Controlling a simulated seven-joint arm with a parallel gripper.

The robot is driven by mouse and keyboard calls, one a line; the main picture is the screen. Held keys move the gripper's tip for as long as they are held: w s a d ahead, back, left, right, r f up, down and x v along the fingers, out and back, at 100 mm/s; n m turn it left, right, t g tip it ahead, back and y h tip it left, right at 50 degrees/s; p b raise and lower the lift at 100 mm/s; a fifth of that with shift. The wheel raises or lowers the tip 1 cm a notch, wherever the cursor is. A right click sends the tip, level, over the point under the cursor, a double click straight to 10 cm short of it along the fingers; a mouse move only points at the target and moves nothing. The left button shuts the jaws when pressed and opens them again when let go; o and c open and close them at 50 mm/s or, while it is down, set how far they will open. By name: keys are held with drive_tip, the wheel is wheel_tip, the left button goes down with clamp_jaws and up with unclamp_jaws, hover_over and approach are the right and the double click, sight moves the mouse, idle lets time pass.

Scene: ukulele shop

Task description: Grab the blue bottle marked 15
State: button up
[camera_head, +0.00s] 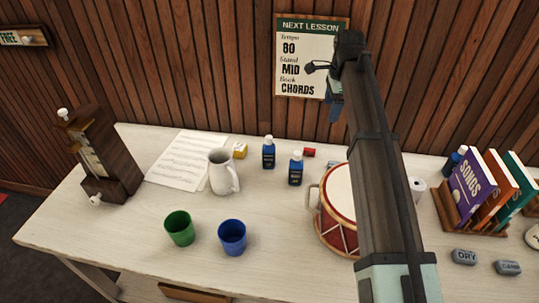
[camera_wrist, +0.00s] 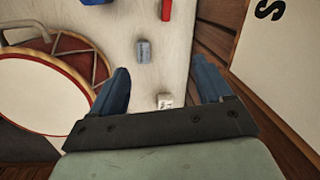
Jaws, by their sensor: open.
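A third blue bottle (camera_head: 453,162) stands at the right, partly hidden behind the books. Their markings are too small to read, so I cannot tell which is 15. My gripper (camera_head: 334,100) is raised in front of the back wall, above and right of the two middle bottles. In the wrist view my gripper (camera_wrist: 162,82) is open, with nothing between its fingers.
A red-rimmed drum (camera_head: 340,192) stands right of the middle bottles, partly hidden by my arm. A white jug (camera_head: 222,174), green cup (camera_head: 179,228) and blue cup (camera_head: 232,237) stand left. A red block (camera_head: 309,152) lies behind the front-right bottle. The front middle is clear.

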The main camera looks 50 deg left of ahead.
drive_tip(key=h, duration=0.1)
hover_over(271, 138)
wheel_tip(271, 138, down, 3)
drive_tip(key=shift+f+m, duration=0.2)
drive_tip(key=shift+m, duration=0.1)
wheel_tip(271, 138, down, 8)
drive_tip(key=shift+f, duration=0.1)
drive_tip(key=shift+s+a+f, duration=0.1)
drive_tip(key=shift+a+f, duration=0.1)
drive_tip(key=shift+f, duration=1.2)
drive_tip(key=shift+s+a+f, duration=0.1)
drive_tip(key=shift+a+f, duration=0.05)
drive_tip(key=shift+f, duration=1.25)
drive_tip(key=c, duration=1.2)
